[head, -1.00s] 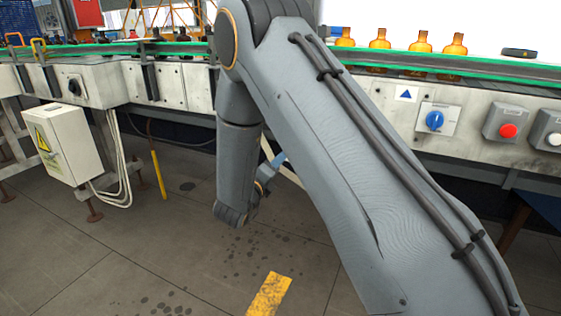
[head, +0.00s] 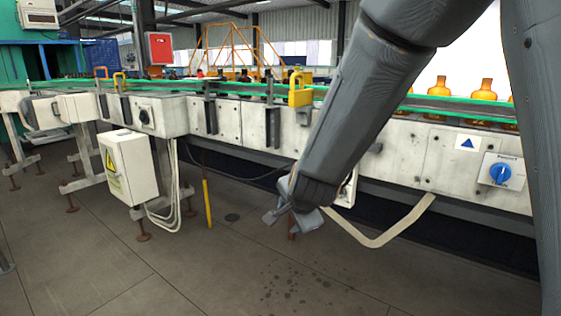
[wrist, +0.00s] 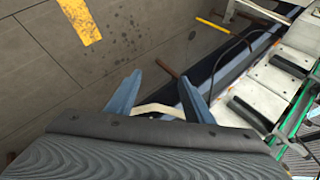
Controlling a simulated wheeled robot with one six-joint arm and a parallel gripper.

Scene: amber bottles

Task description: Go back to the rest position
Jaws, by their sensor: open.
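My gripper (head: 288,213) hangs low in front of the conveyor at the end of my grey arm, above the floor. In the wrist view my gripper (wrist: 158,90) shows two blue-grey fingers spread wide apart, with nothing held between them. A pale bent strip shows beyond and between the fingers there. Amber bottles stand on the conveyor at the right of the head view, one (head: 484,90) beside another (head: 440,87), well above and away from my gripper. My arm hides part of the conveyor.
The conveyor (head: 240,125) runs across the head view. A pale bent bar (head: 400,226) juts out low near my gripper. A white electrical box (head: 126,167) and a thin yellow post (head: 207,203) stand at left. The floor (head: 150,275) in front is clear.

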